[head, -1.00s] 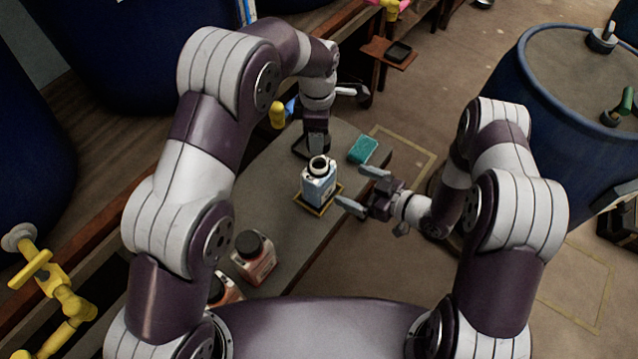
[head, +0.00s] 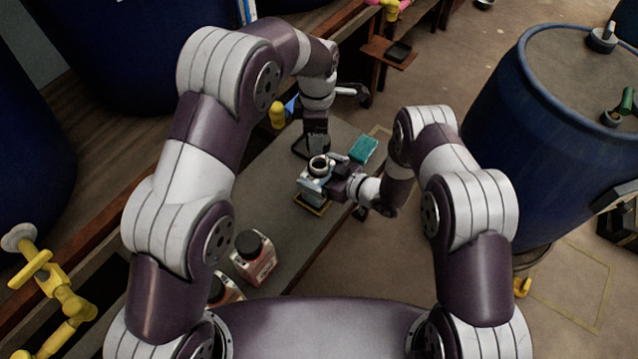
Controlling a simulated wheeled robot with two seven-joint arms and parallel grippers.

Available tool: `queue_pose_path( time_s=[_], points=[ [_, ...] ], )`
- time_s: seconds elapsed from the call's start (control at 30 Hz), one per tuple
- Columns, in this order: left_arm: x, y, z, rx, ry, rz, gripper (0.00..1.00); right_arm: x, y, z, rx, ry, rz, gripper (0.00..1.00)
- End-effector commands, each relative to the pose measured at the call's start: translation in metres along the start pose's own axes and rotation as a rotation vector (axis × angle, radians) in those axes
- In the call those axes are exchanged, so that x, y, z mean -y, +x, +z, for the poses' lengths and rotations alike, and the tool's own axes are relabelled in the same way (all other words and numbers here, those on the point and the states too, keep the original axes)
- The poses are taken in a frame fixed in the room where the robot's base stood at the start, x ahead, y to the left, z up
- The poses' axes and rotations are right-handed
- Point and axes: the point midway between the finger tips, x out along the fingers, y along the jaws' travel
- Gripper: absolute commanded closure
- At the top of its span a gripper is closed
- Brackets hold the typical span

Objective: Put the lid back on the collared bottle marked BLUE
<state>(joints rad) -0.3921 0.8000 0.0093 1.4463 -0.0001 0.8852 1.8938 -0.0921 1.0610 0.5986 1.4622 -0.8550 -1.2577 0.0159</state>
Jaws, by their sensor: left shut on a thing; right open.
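The collared bottle (head: 318,170), white and blue with a pale ring around its dark open mouth, stands upright on a small yellow-edged base on the grey bench. No lid is on it. My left gripper (head: 317,149) is just behind the bottle's mouth, pointing down and shut on a dark thing, likely the lid; it is mostly hidden and hard to make out. My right gripper (head: 320,180) comes in from the right and is open, its fingers around the bottle's body just below the neck. It hides much of the label, and I cannot tell if the fingers touch.
A teal sponge (head: 363,149) lies right behind the bottle. A large blue vat (head: 520,150) stands at right. The bench is clear between the bottles.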

Motion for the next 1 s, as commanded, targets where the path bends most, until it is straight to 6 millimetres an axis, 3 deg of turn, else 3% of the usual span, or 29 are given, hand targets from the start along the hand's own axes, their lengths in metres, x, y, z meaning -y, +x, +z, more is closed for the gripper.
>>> queue_pose_path(
  time_s=[0.07, 0.23, 0.27, 0.37, 0.7, 1.0],
  points=[
    [0.0, 0.0, 0.0, 0.0, 0.0, 0.0, 0.71, 0.0, 0.0, 0.0, 0.0, 0.0, 0.0, 0.0],
    [0.0, 0.0, 0.0, 0.0, 0.0, 0.0, 0.71, 0.0, 0.0, 0.0, 0.0, 0.0, 0.0, 0.52],
    [0.0, 0.0, 0.0, 0.0, 0.0, 0.0, 0.71, 0.0, 0.0, 0.0, 0.0, 0.0, 0.0, 0.59],
    [0.0, 0.005, 0.0, 0.0, 0.0, -0.001, 0.71, 0.0, 0.0, 0.0, 0.0, 0.0, 0.0, 0.59],
    [0.0, 0.049, 0.001, -0.001, 0.0, 0.001, 0.71, 0.0, 0.0, 0.0, 0.0, 0.0, 0.0, 0.59],
    [0.0, 0.05, 0.001, -0.001, 0.0, 0.001, 0.71, 0.0, 0.0, 0.0, -0.001, -0.001, 0.0, 0.59]
  ],
)
